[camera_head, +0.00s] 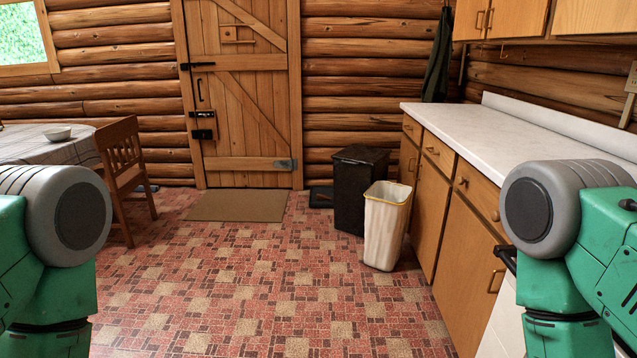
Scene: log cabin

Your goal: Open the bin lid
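A dark, box-shaped bin (350,198) stands on the floor by the far log wall, left of the cabinets. Its dark lid (361,154) lies flat across the top and looks closed. An open white bin (384,234) with a yellowish rim stands in front of it and covers part of its right side. Green and grey parts of my arms show at the left and right edges, well apart from the bins. Neither gripper is in view.
Cabinets with a white counter (530,127) run along the right. A wooden chair (124,170) and a table (45,146) stand at the left. A mat (238,206) lies before the wooden door (240,90). The tiled floor (250,290) in the middle is clear.

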